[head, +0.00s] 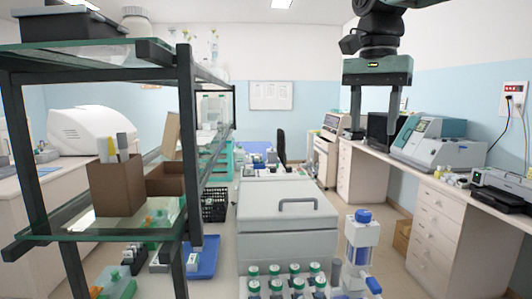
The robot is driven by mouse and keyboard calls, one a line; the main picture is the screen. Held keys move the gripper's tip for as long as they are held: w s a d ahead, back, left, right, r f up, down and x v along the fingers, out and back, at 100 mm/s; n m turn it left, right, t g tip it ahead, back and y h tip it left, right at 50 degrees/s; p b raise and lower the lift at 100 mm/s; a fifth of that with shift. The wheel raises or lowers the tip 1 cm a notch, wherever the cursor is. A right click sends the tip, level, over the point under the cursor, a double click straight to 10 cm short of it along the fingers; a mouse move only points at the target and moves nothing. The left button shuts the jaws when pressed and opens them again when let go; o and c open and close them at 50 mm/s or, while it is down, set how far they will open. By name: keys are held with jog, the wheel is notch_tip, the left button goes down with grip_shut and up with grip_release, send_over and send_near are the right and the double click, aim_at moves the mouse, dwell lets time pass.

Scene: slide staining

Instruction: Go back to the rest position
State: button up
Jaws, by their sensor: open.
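My gripper (375,130) hangs from the arm at the upper right of the head view. Its two fingers point down and stand apart, with nothing between them. It is high in the air, apart from the benches and the items below it. No part of it touches anything that I can see.
A grey lidded box (287,225) stands in the middle, with several green-capped bottles (297,284) before it and a blue-topped dispenser (362,240) beside it. A glass shelf rack (187,130) is close at left. A bench with drawers (440,222) runs along the right.

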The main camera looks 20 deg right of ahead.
jog(key=shift+f, duration=0.1)
jog(key=s+a+f+n+b, duration=0.1)
jog(key=s+a+f+n, duration=0.2)
jog(key=a+f+n, duration=0.95)
jog(key=s+a+f+n, duration=0.3)
jog(key=s+a+f, duration=0.2)
jog(key=s+f, duration=0.2)
jog(key=s+a+f+n+b, duration=0.1)
jog(key=s+a+f+n, duration=0.3)
jog(key=s+f, duration=0.4)
notch_tip(320, 180, down, 5)
jog(key=shift+a+r+y, duration=0.2)
jog(key=shift+a+y, duration=0.1)
jog(key=shift+a, duration=0.25)
jog(key=shift+n, duration=0.25)
jog(key=shift+c, duration=0.3)
